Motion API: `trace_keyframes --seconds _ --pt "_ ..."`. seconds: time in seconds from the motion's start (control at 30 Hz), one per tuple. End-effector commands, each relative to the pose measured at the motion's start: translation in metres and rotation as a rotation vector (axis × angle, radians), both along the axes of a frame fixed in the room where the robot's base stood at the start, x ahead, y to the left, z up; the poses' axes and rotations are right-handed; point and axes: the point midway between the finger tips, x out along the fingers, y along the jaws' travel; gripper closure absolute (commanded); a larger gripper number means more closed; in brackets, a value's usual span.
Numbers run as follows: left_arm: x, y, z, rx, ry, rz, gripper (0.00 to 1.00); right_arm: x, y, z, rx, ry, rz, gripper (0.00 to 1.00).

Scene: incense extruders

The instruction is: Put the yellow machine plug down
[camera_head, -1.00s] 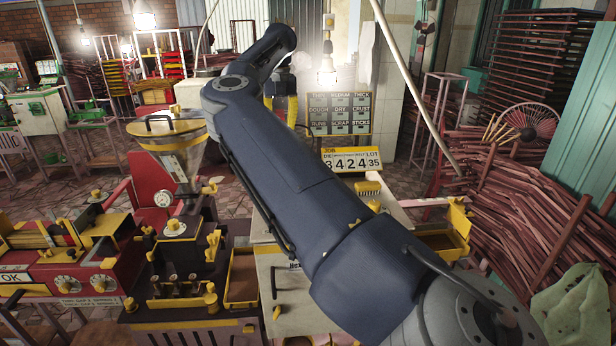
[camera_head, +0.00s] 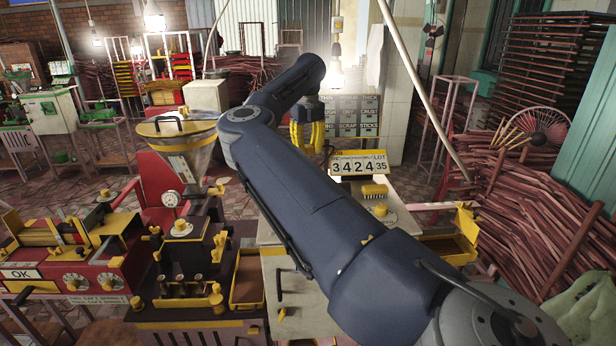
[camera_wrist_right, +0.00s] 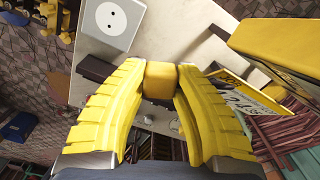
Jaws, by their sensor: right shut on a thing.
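The yellow machine plug (camera_wrist_right: 160,80) is a small yellow block between my right gripper's fingertips in the right wrist view. My right gripper (camera_head: 307,137) is shut on it and hangs at the back of the worktable, left of the lot board, with its yellow fingers pointing down. In the right wrist view a pale grey socket box (camera_wrist_right: 112,22) with two round holes lies up and left of the plug, apart from it. In the head view I cannot make out the plug. My left gripper is not in view.
The pale worktable (camera_head: 300,312) is partly hidden by my right arm. The lot board (camera_head: 358,165) stands close beside the gripper. An extruder with a metal funnel (camera_head: 178,150) and a yellow-edged tray (camera_head: 247,278) are to the left. Bundled red sticks (camera_head: 530,210) fill the right.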

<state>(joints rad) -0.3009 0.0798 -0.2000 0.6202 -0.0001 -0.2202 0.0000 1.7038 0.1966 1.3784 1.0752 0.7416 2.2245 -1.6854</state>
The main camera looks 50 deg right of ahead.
Motion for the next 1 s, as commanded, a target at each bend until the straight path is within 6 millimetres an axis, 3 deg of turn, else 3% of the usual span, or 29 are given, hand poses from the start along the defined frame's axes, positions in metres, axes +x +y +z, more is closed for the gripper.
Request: trace_keyframes --seconds 0.1,0.23,0.57,0.9,1.0 --pt "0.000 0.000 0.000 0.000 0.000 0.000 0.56 -0.001 0.000 -0.023 0.000 0.003 -0.002 1.00" --pt "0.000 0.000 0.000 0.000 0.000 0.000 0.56 -0.001 0.000 -0.041 -0.001 0.001 -0.002 1.00" --pt "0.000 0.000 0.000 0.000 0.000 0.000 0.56 0.000 0.000 -0.056 -0.001 0.000 -0.001 1.00" --pt "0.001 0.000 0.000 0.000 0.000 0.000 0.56 -0.001 0.000 -0.093 0.000 0.002 -0.001 1.00" --pt "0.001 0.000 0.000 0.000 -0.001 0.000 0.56 0.000 0.000 -0.095 0.000 -0.001 -0.001 1.00"
